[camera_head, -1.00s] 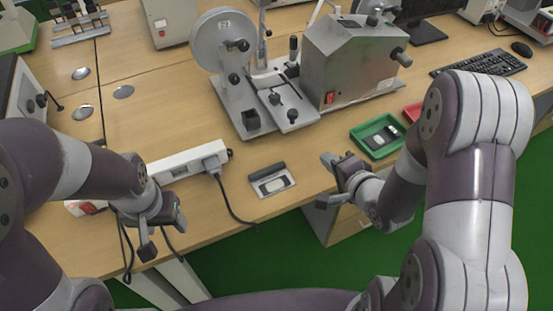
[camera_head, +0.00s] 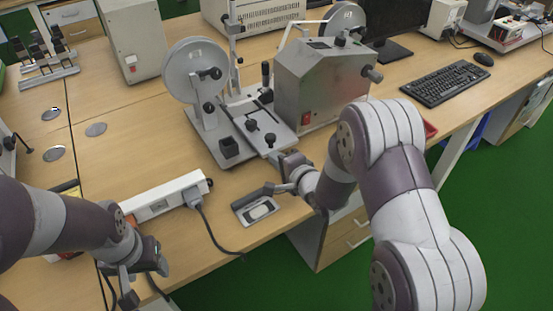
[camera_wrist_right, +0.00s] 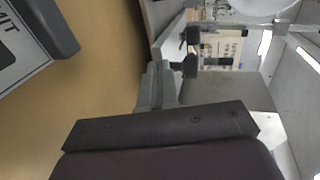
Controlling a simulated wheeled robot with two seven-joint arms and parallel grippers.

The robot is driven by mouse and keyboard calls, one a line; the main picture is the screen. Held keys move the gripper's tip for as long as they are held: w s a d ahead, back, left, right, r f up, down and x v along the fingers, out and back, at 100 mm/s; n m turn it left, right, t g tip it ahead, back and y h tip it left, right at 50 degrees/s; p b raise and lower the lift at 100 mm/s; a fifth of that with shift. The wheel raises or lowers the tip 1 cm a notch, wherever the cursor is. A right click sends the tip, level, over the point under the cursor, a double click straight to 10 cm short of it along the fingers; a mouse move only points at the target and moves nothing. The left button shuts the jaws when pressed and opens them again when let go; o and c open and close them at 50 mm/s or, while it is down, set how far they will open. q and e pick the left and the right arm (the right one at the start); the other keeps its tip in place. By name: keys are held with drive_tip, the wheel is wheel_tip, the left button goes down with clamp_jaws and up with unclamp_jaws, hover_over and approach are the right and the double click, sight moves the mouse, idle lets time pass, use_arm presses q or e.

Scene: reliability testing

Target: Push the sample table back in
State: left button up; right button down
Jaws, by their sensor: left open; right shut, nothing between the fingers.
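The sample table, a grey metal plate (camera_head: 264,137) with black knobs, juts forward from the grey machine (camera_head: 315,85) on the wooden desk. In the right wrist view a grey part with a black knob (camera_wrist_right: 185,66), probably of this table, lies just ahead of my fingers. My right gripper (camera_head: 284,172) is shut and empty at the front end of the plate. Whether it touches the plate cannot be told. The dark gripper also fills the lower right wrist view (camera_wrist_right: 165,125). My left gripper (camera_head: 140,275) is open and empty near the desk's front edge.
A white power strip (camera_head: 165,198) with a plugged cable lies left of a small grey case (camera_head: 257,208) near the front edge. A red tray (camera_head: 430,130) is partly hidden behind my right arm. A keyboard (camera_head: 448,83) lies right.

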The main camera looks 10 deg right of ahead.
sight(253, 132)
drive_tip(key=shift+w, duration=0.25)
use_arm(q)
drive_tip(key=shift+r, duration=0.1)
use_arm(e)
drive_tip(key=w+a, duration=0.1)
drive_tip(key=w, duration=0.2)
drive_tip(key=w+a, duration=0.1)
drive_tip(key=w, duration=0.2)
drive_tip(key=w+a, duration=0.1)
drive_tip(key=w, duration=0.3)
drive_tip(key=shift+a, duration=0.35)
use_arm(q)
drive_tip(key=shift+s, duration=0.15)
use_arm(e)
drive_tip(key=shift+r, duration=0.15)
use_arm(q)
drive_tip(key=shift+d, duration=0.1)
